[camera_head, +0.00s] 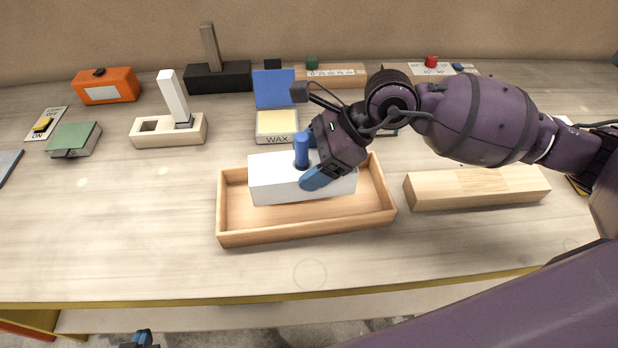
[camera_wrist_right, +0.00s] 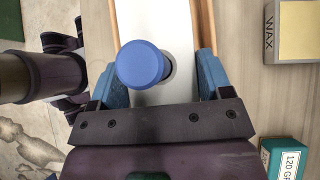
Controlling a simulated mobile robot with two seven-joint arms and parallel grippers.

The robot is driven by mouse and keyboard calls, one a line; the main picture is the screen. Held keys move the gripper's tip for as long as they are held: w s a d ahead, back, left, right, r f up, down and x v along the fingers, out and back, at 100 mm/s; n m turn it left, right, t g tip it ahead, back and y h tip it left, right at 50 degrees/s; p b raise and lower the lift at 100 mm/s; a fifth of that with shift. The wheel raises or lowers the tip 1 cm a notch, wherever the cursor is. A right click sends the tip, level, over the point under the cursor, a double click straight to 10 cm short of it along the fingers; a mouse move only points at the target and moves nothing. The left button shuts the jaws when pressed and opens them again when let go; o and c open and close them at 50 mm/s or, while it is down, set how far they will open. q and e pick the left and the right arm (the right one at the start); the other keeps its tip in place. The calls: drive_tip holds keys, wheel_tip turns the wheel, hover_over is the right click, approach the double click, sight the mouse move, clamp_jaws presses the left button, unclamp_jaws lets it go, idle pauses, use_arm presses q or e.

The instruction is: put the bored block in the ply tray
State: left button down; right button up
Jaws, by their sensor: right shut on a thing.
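The bored block is white, with a blue peg (camera_head: 301,150) standing upright in its bore. My right gripper (camera_head: 322,172) is shut across the block (camera_head: 270,182) near the peg. The block is within the outline of the ply tray (camera_head: 300,239), toward its back; I cannot tell whether it touches the tray floor. In the right wrist view the blue fingers (camera_wrist_right: 158,80) sit either side of the white block (camera_wrist_right: 165,22), and the round peg top (camera_wrist_right: 142,64) is between them. My left gripper (camera_head: 141,339) shows only partly at the bottom edge, below the table; its jaws are unclear.
A wooden block (camera_head: 475,190) lies right of the tray. A WAX box (camera_head: 277,125) with a blue lid stands just behind it. A holed pale base (camera_head: 168,130) with a white upright piece is back left.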

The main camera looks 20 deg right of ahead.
drive_tip(key=shift+f+b, duration=0.4)
drive_tip(key=shift+f, duration=2.3)
drive_tip(key=shift+f, duration=0.2)
drive_tip(key=o, duration=1.1)
drive_tip(key=shift+r, duration=0.15)
drive_tip(key=v, duration=1.2)
drive_tip(key=shift+s+p, duration=0.1)
drive_tip(key=shift+p, duration=0.25)
